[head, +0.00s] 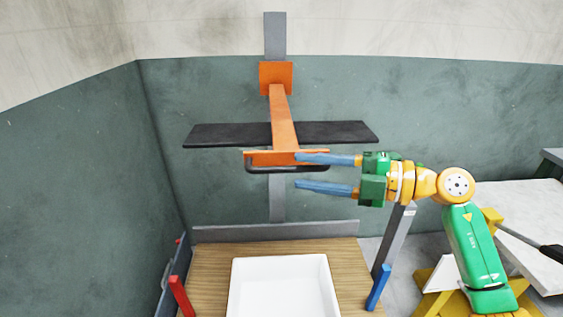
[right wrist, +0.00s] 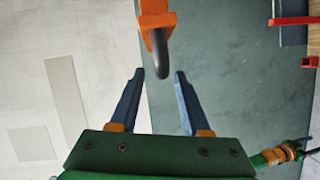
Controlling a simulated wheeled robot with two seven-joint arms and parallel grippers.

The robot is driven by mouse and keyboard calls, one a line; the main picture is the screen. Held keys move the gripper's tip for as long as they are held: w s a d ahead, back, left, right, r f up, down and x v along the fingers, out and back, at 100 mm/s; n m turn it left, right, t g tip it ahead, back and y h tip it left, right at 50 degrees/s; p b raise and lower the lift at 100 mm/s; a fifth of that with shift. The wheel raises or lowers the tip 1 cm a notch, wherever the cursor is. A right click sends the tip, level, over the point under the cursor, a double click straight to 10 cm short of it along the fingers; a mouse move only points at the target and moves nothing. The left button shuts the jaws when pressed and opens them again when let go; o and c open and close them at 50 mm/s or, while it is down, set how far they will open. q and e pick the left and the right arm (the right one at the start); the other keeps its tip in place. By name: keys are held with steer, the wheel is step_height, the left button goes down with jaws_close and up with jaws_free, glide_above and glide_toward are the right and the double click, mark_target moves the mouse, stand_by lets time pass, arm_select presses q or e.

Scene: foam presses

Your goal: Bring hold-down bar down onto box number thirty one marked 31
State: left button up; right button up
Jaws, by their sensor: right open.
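The black hold-down bar (head: 345,132) hangs level, high above the table, on an orange arm (head: 282,110). A dark handle (head: 285,169) is under the arm's near orange end. A white box (head: 283,290), apparently open-topped, stands on the table below; no number 31 is readable. My right gripper (head: 297,171) is open, its fingers pointing left at the handle's right part. In the right wrist view, the handle (right wrist: 161,60) lies ahead of the gripper (right wrist: 160,74), its end about level with the gap between the fingertips. It is not gripped.
A grey upright post (head: 275,35) carries the orange arm. The wooden table (head: 205,265) has a grey back rail (head: 275,231), a red post (head: 181,296) at left and a blue post (head: 377,287) at right. A white surface (head: 520,215) stands at far right.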

mark_target(298, 170)
steer(key=p+x, duration=0.1)
steer(key=x, duration=0.3)
steer(key=shift+a, duration=0.2)
steer(key=shift+d, duration=0.2)
jaws_close()
steer(key=shift+r, duration=0.1)
stand_by(0.9)
